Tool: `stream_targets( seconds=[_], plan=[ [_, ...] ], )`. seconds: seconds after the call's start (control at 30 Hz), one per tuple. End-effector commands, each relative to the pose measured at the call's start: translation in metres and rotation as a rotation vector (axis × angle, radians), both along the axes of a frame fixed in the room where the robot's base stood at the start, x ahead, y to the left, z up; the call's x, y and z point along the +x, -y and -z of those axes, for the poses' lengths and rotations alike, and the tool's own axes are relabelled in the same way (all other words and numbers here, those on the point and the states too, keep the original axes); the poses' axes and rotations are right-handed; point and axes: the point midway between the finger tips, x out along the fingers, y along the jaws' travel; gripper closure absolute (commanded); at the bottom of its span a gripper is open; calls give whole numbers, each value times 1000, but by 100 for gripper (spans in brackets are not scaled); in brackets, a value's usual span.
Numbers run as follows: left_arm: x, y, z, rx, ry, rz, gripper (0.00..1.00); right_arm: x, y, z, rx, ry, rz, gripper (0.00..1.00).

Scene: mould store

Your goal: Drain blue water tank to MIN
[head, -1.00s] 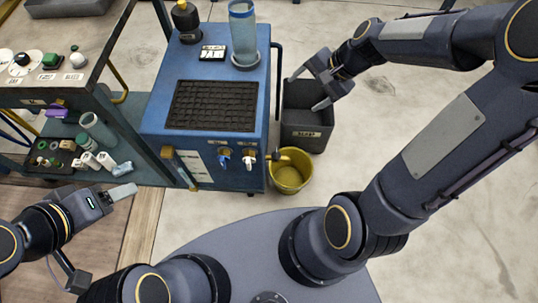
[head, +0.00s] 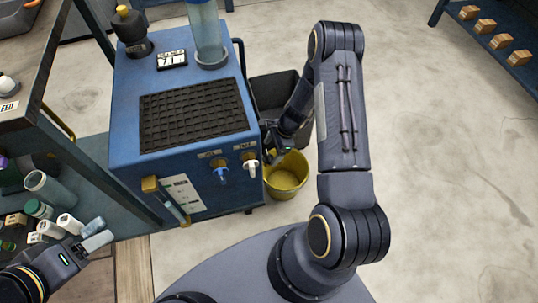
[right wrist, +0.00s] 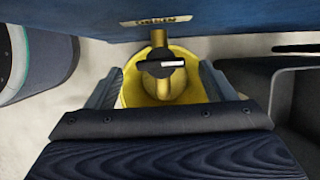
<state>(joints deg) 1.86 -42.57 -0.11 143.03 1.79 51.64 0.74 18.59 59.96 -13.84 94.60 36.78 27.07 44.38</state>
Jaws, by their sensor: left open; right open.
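The blue water tank (head: 185,185) is a box-shaped blue unit with a dark grille on top. A translucent bluish tube (head: 205,30) stands on its back right corner; no MIN mark or water level is readable. A brass drain valve with a black handle (right wrist: 160,66) shows in the right wrist view, below a small label. My right gripper (right wrist: 160,88) is open, its fingers either side of the valve, apart from it. My left gripper (head: 98,238) is open at lower left.
A yellow bucket (head: 285,190) stands on the floor below the valve; it also shows in the right wrist view (right wrist: 190,90). A dark bin (head: 272,92) is behind it. A shelf cart (head: 130,190) with bottles stands left of the tank.

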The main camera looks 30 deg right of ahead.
Motion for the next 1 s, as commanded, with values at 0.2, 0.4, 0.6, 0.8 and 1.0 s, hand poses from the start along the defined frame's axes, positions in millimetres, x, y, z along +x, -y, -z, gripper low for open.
stream_targets(
  seconds=[0.2, 0.4, 0.6, 0.8, 1.0],
  plan=[
    [0, 0, 8, 0, 0, 0, 35, 3, -8, 21, 1, 2, -1, 24],
    [0, 0, 8, 0, 0, 0, 35, 3, -10, 23, 0, 2, -1, 24],
    [0, 0, 8, 0, 0, 0, 35, 3, -9, 23, 0, 2, -1, 35],
    [0, 0, 8, 0, 0, 0, 35, 3, -9, 23, 0, 2, -1, 62],
    [0, 0, 8, 0, 0, 0, 35, 3, -9, 23, 0, 1, 5, 68]
  ],
)
